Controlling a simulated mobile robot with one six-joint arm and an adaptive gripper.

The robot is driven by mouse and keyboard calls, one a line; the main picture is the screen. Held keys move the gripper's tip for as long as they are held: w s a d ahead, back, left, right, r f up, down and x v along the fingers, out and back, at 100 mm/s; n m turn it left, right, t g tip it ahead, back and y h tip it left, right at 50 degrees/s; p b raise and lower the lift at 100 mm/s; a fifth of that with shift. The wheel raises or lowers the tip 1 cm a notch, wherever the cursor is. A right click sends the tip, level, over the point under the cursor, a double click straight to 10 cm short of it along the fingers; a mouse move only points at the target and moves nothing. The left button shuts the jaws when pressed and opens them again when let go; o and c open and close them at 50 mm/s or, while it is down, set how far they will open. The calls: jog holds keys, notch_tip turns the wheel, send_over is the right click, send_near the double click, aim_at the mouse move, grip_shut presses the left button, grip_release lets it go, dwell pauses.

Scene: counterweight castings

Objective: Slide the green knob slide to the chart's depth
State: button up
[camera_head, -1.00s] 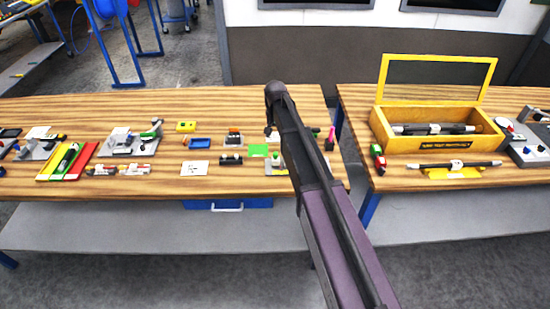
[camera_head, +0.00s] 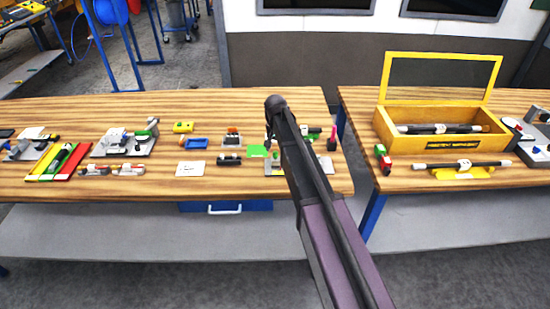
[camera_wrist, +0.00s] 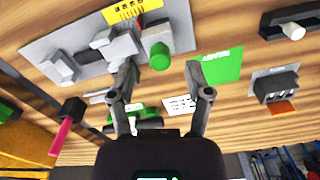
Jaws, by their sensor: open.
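The green knob (camera_wrist: 160,57) is a round cylinder on a grey metal fixture (camera_wrist: 88,52) in the wrist view. A yellow printed label (camera_wrist: 132,9) sits at the fixture's edge. My gripper (camera_wrist: 163,66) is open, with one finger on each side of the knob's area. The left finger overlaps the fixture in the picture; whether either finger touches the knob I cannot tell. A white printed card (camera_wrist: 181,104) shows between the fingers, its text too small to read. In the head view my arm hides much of the fixture.
A green card (camera_wrist: 221,66) lies beside the fixture; it also shows in the head view (camera_head: 257,151). A black block with an orange part (camera_wrist: 277,88) and a pink-handled tool (camera_wrist: 67,123) are near. A yellow open box (camera_head: 440,142) stands on the right bench.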

aim_at(276, 158)
jog(key=shift+f+b, duration=1.15)
jog(key=shift+f, duration=0.25)
grip_shut()
